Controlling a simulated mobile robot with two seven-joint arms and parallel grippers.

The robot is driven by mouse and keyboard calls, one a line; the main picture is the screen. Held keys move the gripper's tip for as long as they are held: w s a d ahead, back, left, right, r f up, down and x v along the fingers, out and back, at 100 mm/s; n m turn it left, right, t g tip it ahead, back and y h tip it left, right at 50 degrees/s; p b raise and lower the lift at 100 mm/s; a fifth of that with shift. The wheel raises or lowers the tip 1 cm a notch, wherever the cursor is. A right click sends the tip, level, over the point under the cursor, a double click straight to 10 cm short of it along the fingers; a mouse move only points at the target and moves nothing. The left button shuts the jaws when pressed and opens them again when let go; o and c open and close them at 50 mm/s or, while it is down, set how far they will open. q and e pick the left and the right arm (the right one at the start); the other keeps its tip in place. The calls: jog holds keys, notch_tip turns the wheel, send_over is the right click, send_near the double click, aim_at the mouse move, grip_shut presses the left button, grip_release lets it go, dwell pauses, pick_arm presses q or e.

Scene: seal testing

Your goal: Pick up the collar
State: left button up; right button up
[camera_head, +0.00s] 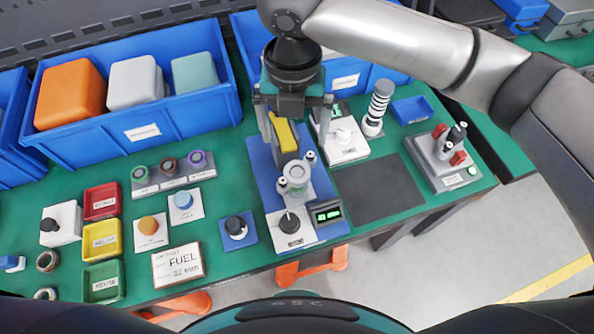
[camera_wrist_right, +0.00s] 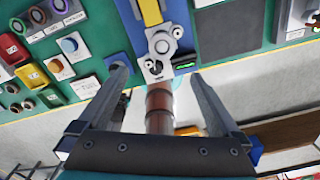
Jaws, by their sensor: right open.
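No part is clearly marked as the collar. Candidates are a grey ring-like part (camera_head: 297,172) on the test fixture, which also shows in the right wrist view (camera_wrist_right: 162,44), and a rack of coloured rings (camera_head: 168,165) left of it. Two loose brownish rings lie at the far left, the upper ring (camera_head: 47,260) and the lower ring (camera_head: 45,294). My right gripper (camera_head: 294,130) points down above the fixture's blue base, its fingers (camera_wrist_right: 157,74) spread, with no ring clearly held. A brown cylindrical shape (camera_wrist_right: 160,105) shows between them; I cannot tell what it is. My left gripper is not in view.
A yellow bar (camera_head: 285,135) stands behind the grey part. A small display (camera_head: 327,212) sits at its right front. Blue bins (camera_head: 140,130) line the back. A dark mat (camera_head: 378,190) at right is bare. Red, yellow and green trays (camera_head: 101,240) stand left.

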send_over(297, 172)
jog(key=f, duration=0.7)
jog(key=shift+s+a+f+b, duration=0.2)
jog(key=shift+s+f+b, duration=0.1)
jog(key=shift+b, duration=0.1)
jog(key=shift+w+d+f+b, duration=0.1)
jog(key=shift+w+f+b, duration=0.1)
jog(key=shift+f, duration=1.2)
jog(key=shift+w+d+f+b, duration=0.1)
jog(key=shift+f+b, duration=0.1)
jog(key=shift+f, duration=1.15)
jog(key=c, duration=1.3)
jog(key=shift+c, duration=0.6)
jog(key=shift+r, duration=0.15)
